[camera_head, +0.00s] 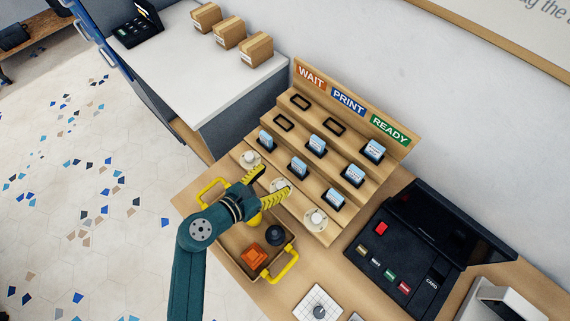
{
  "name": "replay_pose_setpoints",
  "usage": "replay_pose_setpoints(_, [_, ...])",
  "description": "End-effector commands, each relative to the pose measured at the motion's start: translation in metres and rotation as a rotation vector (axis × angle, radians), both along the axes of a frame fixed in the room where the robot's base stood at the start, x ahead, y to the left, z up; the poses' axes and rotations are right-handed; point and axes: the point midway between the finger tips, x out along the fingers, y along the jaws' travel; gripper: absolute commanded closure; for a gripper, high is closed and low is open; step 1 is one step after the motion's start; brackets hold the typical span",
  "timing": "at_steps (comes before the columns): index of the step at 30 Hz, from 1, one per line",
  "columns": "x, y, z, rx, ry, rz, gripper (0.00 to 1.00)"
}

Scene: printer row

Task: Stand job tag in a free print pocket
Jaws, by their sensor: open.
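The stepped wooden rack (325,232) has WAIT, PRINT (348,101) and READY signs along its top. In the print column, the top pocket (334,127) is an empty black frame. Two blue-and-white job tags stand below it, a middle one (317,145) and a lower one (298,167). The wait column has two empty pockets (299,102) and one tag (266,142) in its lowest pocket. The ready column holds three tags (354,175). My gripper (267,187) is open at the rack's front, below the print column, with no tag visible between its yellow fingers.
Round white pieces (315,218) sit on the rack's lowest step, one close to my gripper. A tray with yellow handles (283,268) holds an orange block (253,256) and a dark round piece. A black printer (410,245) stands right. Boxes (229,33) sit on the white counter.

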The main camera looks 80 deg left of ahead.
Motion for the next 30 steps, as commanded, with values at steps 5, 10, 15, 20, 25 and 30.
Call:
replay_pose_setpoints(5, [-0.005, -0.004, 0.003, 0.000, -0.001, -0.001, 0.27])
replay_pose_setpoints(10, [-0.004, -0.004, 0.003, 0.004, 0.000, -0.003, 0.27])
replay_pose_setpoints(15, [0.037, -0.009, 0.032, 0.258, 0.136, -0.192, 0.27])
replay_pose_setpoints(20, [0.135, -0.054, 0.110, 0.971, 0.406, -0.578, 0.27])
replay_pose_setpoints(25, [0.222, -0.163, 0.227, 1.917, 0.604, -0.745, 0.27])
replay_pose_setpoints(30, [0.237, -0.291, 0.349, 2.686, 0.738, -0.457, 0.27])
